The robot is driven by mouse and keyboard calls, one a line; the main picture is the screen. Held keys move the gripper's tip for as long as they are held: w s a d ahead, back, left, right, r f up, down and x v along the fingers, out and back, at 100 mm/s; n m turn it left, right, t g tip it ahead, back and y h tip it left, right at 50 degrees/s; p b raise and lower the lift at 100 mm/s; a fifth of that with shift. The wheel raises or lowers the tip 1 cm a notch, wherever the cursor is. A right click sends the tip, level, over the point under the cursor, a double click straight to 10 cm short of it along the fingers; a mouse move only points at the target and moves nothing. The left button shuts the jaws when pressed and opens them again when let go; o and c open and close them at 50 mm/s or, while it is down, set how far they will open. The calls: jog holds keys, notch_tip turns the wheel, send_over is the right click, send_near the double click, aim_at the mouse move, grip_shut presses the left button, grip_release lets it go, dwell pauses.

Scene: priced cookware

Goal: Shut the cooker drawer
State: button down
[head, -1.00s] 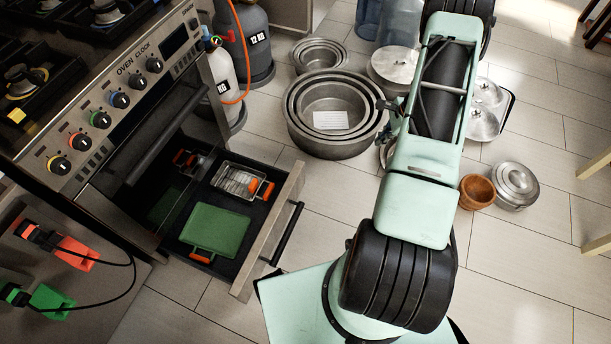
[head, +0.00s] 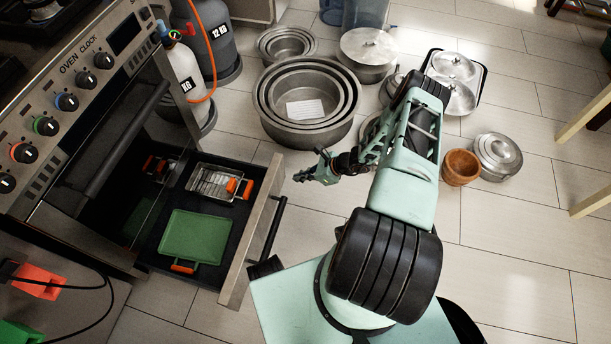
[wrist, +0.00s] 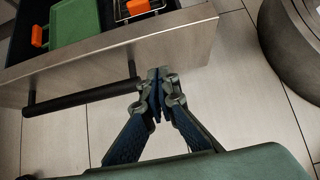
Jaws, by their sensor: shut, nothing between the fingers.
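The cooker drawer (head: 263,220) stands pulled out low at the front of the cooker (head: 105,115). Its steel front carries a dark bar handle (head: 275,229). In the drawer lie a green tray (head: 195,236) with an orange grip and a wire basket (head: 214,184) with orange grips. My gripper (head: 302,177) is shut and empty, to the right of the drawer front's far end. In the wrist view my gripper (wrist: 157,75) shows near the drawer front (wrist: 130,58), by the end of the handle (wrist: 85,95). I cannot tell whether it touches.
Nested grey pans (head: 308,135), a lidded pot (head: 368,72), a wooden bowl (head: 461,168) and a steel pot (head: 497,157) stand on the floor. Gas bottles (head: 185,80) stand beside the cooker. The floor between the drawer and the pans is clear.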

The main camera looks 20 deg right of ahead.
aim_at(275, 178)
jog(key=shift+w+a+f+b, duration=0.25)
jog(key=shift+w+a+f, duration=0.35)
jog(key=shift+a, duration=0.35)
jog(key=shift+w+a+f+b, duration=0.25)
jog(key=shift+w+a+f, duration=0.1)
jog(key=shift+w+a, duration=0.5)
jog(key=shift+w+a+f+b, duration=0.25)
jog(key=shift+w+a+f, duration=0.3)
jog(key=shift+a, duration=0.45)
jog(key=shift+r, duration=0.1)
jog(key=shift+w, duration=0.1)
